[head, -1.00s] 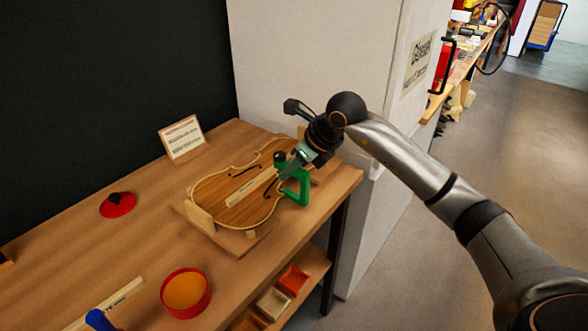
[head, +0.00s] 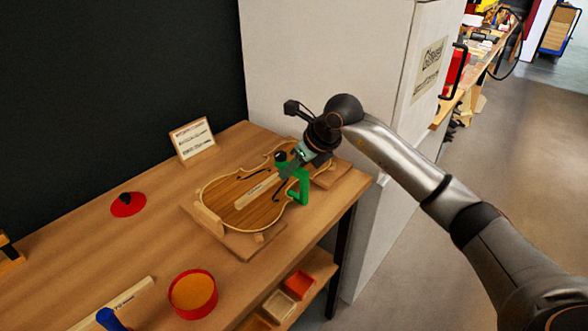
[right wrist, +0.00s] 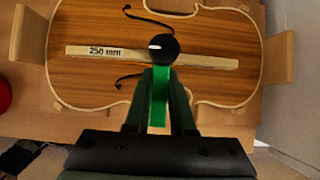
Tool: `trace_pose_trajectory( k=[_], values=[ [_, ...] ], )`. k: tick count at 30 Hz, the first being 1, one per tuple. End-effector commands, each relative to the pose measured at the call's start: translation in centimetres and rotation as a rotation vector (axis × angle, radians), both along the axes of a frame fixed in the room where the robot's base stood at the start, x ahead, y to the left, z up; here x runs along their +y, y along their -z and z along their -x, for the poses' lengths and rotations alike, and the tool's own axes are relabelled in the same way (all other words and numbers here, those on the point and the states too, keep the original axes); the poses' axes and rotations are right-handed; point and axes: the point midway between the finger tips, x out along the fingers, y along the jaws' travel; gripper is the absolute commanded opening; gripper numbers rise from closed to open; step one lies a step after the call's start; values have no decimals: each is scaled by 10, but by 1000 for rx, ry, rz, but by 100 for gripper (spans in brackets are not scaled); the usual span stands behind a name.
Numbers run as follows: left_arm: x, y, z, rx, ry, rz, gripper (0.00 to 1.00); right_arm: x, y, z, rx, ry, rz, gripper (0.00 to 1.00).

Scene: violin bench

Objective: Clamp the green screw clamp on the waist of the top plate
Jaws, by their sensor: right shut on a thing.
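The violin top plate (head: 232,193) lies flat in a wooden cradle (head: 243,245) on the bench; it also fills the right wrist view (right wrist: 200,32). A wooden bar marked 250 mm (right wrist: 95,51) lies along its middle. My right gripper (head: 292,168) is shut on the green screw clamp (head: 303,188), at the near waist edge of the plate. In the right wrist view the clamp (right wrist: 160,97) stands between my fingers, its dark round knob (right wrist: 162,47) over the bar. Whether the clamp's lower jaw touches the plate is hidden. My left gripper is not in view.
A red bowl (head: 193,294), a red lid-like disc (head: 128,205), a blue-handled tool (head: 111,319) and a small sign (head: 193,139) are on the bench. Small bins (head: 298,284) sit on a lower shelf. A pale cabinet (head: 330,60) stands behind the bench.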

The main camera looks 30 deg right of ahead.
Motion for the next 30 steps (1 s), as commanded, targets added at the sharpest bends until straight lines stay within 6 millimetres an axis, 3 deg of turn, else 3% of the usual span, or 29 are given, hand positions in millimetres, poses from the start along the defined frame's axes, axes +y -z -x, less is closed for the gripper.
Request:
trace_pose_trajectory(
  k=[10, 11, 20, 30],
  values=[
    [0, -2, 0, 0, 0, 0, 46, 4, -1, -8, -1, -1, 0, 0],
    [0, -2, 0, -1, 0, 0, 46, 4, -1, -8, -1, -2, 1, 23],
    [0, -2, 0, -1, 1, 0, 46, 4, 0, -8, -2, -1, 1, 57],
    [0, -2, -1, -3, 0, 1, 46, 4, 1, -7, 2, -1, 1, 57]
  ],
)
